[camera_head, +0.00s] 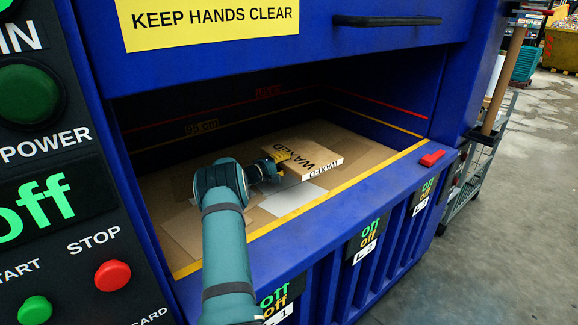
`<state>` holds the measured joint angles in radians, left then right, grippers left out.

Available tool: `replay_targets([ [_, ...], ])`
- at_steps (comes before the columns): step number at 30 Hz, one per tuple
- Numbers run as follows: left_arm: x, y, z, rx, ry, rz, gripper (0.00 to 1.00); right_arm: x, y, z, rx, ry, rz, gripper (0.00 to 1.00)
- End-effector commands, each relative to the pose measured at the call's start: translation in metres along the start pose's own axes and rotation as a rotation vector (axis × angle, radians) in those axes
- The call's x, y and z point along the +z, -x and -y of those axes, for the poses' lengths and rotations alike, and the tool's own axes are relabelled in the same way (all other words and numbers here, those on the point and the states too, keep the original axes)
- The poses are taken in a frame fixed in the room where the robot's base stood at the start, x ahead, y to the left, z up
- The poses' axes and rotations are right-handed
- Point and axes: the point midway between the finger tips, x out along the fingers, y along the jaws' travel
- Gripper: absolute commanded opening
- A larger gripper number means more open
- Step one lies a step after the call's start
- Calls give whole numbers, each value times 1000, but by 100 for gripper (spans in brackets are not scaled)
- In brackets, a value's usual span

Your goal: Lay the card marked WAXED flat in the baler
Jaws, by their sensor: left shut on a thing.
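The brown card marked WAXED (318,153) is inside the chamber of the blue baler (300,258), low over the card layer there. A white strip on its near edge also reads WAXED. My left gripper (281,160) is shut on the card's left side. The card looks close to level; I cannot tell whether it touches the layer below. The chamber floor (180,230) is covered with flat brown card and a pale sheet (292,198). My right gripper is not in view.
A yellow-edged front sill (385,160) borders the opening, with a red block (432,158) on its right end. A control panel with a red stop button (112,275) stands at the left. A wire cart (480,165) stands at the right.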

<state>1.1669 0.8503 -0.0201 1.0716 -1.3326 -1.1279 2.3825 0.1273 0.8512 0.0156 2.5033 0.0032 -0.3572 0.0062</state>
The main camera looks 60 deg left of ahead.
Motion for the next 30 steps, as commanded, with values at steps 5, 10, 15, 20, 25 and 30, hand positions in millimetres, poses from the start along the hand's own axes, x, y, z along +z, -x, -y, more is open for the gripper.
replay_targets([
  [5, -2, 0, -1, 1, 0, 1, 0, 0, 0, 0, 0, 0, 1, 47],
  [10, -1, 0, -1, 1, 0, 0, 37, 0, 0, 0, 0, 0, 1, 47],
  [15, -1, 0, -1, 1, 0, 0, 51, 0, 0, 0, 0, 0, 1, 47],
  [20, -1, 0, 0, -1, 0, 0, 51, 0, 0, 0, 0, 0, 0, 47],
  [25, -2, 10, -1, -2, 0, -1, 51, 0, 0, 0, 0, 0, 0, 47],
  [30, -2, 40, -1, -2, 0, -3, 51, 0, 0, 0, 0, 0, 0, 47],
])
